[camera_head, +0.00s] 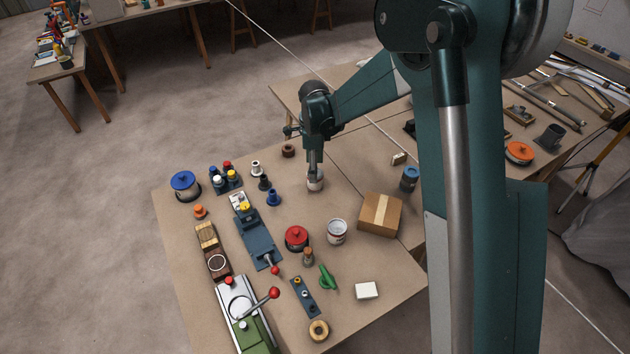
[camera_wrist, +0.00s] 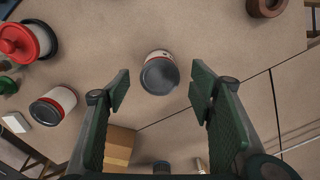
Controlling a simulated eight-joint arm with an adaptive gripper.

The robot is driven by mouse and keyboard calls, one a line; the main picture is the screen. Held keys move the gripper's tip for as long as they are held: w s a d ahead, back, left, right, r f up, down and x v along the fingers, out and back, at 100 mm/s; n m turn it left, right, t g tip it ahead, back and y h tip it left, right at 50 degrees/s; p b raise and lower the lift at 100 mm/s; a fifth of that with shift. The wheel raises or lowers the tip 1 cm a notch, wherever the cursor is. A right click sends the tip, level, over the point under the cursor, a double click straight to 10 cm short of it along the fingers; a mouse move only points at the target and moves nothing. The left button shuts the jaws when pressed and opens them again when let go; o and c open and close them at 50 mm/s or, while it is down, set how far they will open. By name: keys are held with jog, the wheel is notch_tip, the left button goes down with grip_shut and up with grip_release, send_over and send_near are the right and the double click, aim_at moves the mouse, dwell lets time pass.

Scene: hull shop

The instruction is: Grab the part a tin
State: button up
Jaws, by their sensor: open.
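Two similar pale tins with a red band are in view; I cannot tell which is the part a tin. One tin (camera_head: 316,184) stands on the table directly below my gripper (camera_head: 314,168), partly hidden by it. In the wrist view this tin (camera_wrist: 160,72) shows its dark round top between and just beyond my fingertips (camera_wrist: 160,90). My gripper is open, one finger to each side, with a gap visible between tin and fingers. The other tin (camera_head: 337,231) stands nearer the front, and lies at the left in the wrist view (camera_wrist: 52,105).
A cardboard box (camera_head: 380,214) stands right of the tins, with a blue-topped jar (camera_head: 410,178) behind it. A red-lidded pot (camera_head: 296,238) is beside the second tin. A brown ring (camera_head: 288,151) lies behind. Bare tabletop surrounds the tin under my gripper.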

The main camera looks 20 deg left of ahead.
jog(key=shift+d+f+b, duration=0.15)
jog(key=shift+f+b, duration=0.2)
jog(key=shift+f, duration=2.25)
jog(key=c, duration=1.1)
jog(key=shift+r+p, duration=0.55)
jog(key=shift+r, duration=4.5)
